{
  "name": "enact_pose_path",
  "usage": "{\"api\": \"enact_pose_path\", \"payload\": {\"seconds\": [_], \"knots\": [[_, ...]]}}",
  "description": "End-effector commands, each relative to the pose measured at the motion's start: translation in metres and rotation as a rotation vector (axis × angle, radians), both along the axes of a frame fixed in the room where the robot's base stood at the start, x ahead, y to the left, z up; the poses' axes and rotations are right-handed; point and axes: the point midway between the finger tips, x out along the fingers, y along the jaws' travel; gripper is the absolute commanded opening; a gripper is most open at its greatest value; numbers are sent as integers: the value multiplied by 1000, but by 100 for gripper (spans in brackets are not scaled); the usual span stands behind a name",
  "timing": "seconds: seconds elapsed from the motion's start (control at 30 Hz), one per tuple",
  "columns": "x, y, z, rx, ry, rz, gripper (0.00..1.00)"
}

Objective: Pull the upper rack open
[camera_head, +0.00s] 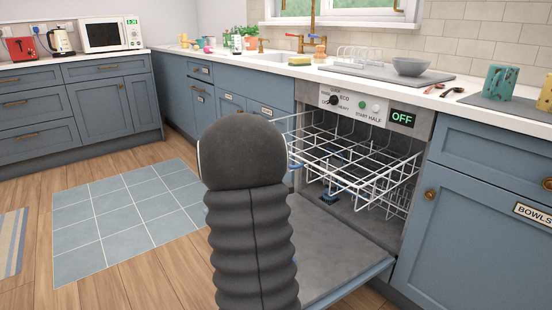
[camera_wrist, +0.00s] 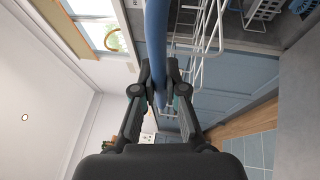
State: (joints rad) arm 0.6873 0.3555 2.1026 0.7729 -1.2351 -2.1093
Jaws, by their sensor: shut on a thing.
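The upper rack (camera_head: 350,160) is a white wire basket in the open dishwasher, and it stands partly out over the lowered door (camera_head: 345,255). In the wrist view its white wires (camera_wrist: 205,45) run along the right of a blue bar (camera_wrist: 157,30), which looks like the rack's handle. My gripper (camera_wrist: 158,82) is shut on this blue bar, with a finger on each side. In the head view my dark arm hides the gripper, the bar and the rack's left front.
The dishwasher's control panel (camera_head: 365,106) reads OFF. A grey bowl (camera_head: 411,67) stands on a grey mat on the counter above. A blue cupboard (camera_head: 480,210) flanks the dishwasher on the right. The wooden floor and blue tiled patch (camera_head: 125,215) at the left are clear.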

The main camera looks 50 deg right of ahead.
Motion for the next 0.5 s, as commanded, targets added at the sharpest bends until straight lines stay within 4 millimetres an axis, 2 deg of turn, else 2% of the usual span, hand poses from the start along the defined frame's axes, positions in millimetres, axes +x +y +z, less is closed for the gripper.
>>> {"api": "enact_pose_path", "payload": {"seconds": [0.2,0.23,0.33,0.5], "knots": [[0,0,-1,1,0,0,0],[0,0,-1,2,0,0,13],[0,0,-1,1,0,0,37],[1,1,-1,1,0,1,37]]}}
